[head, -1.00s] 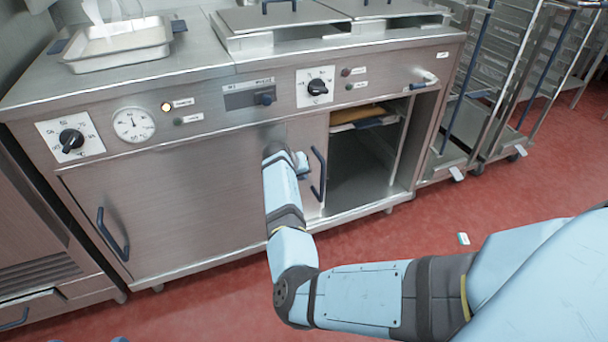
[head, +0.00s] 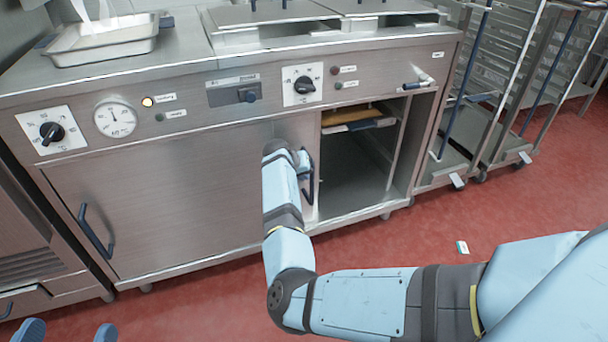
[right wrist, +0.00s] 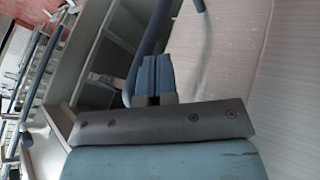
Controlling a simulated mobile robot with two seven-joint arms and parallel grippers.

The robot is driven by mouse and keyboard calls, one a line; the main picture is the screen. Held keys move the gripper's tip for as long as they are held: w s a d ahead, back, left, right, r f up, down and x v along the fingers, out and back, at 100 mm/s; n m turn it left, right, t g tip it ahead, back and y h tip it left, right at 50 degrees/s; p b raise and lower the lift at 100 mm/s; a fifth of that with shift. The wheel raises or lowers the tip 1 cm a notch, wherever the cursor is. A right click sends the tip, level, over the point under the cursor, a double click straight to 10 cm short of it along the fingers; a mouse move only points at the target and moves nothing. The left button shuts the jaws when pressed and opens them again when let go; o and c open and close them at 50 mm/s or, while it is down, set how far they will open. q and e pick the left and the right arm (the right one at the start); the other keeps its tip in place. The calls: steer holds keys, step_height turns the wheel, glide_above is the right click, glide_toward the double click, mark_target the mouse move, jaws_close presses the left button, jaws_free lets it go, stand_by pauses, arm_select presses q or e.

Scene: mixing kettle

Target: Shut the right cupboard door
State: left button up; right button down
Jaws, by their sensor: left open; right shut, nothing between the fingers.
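The right cupboard door (head: 309,205) stands open on the steel unit, seen at a narrow angle left of its opening. Its dark blue bar handle (head: 309,183) also shows in the right wrist view (right wrist: 152,28). My right gripper (head: 305,162) is shut and empty, at the door's outer face close to the handle. Its blue fingers show in the right wrist view (right wrist: 152,78); I cannot tell whether they touch the handle or door. My left gripper (head: 67,333) is open at the bottom left edge, only its fingertips showing, well away from the door.
The open compartment (head: 355,175) has a shelf with a brown item (head: 350,115) on it. The left cupboard door (head: 170,195) is closed. Wheeled racks (head: 490,100) stand to the right. A small white-and-teal item (head: 462,248) lies on the red floor, which is otherwise clear in front.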

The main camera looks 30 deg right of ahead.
arm_select(q)
steer(key=shift+a, duration=0.1)
step_height(320, 180, up, 5)
steer(key=s+d+n+p, duration=0.1)
steer(key=s+n+p, duration=0.25)
steer(key=p, duration=0.55)
steer(key=shift+g+y, duration=0.4)
steer(key=shift+g, duration=0.4)
steer(key=f+b, duration=0.2)
steer(key=f, duration=0.1)
steer(key=w+f+b, duration=0.1)
steer(key=f+b, duration=0.1)
steer(key=shift+d, duration=0.2)
arm_select(e)
steer(key=s+d, duration=0.3)
steer(key=d, duration=1.1)
steer(key=s+d, duration=0.3)
steer(key=d, duration=1.1)
steer(key=s+d, duration=0.4)
steer(key=d, duration=0.9)
steer(key=shift+d+r, duration=0.15)
steer(key=shift+d, duration=0.25)
arm_select(q)
steer(key=shift+f, duration=0.1)
arm_select(e)
steer(key=shift+d+r, duration=0.1)
